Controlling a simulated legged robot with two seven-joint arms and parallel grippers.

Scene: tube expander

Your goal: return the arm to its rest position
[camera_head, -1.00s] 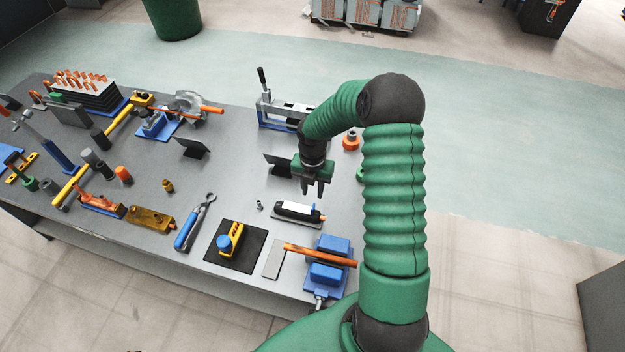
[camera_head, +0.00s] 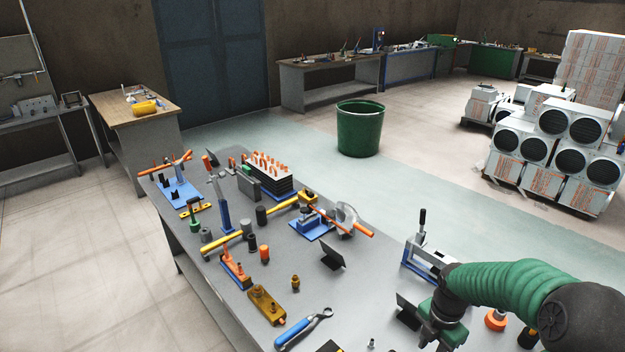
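My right arm, green and ribbed with a dark joint, comes in from the lower right over the workbench. Its gripper (camera_head: 442,335) points down at the bottom edge of the view. The fingertips are cut off by the picture edge, so I cannot tell if it is open or shut. No held object shows. My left gripper is not in view. The grey workbench (camera_head: 215,275) carries several tools beneath and left of the arm.
A clamp-like tool (camera_head: 425,262) and a small dark plate (camera_head: 407,310) are close to the gripper. An orange part (camera_head: 495,320) is right of it. A green bin (camera_head: 360,128) and stacked grey units (camera_head: 555,150) stand beyond on open floor.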

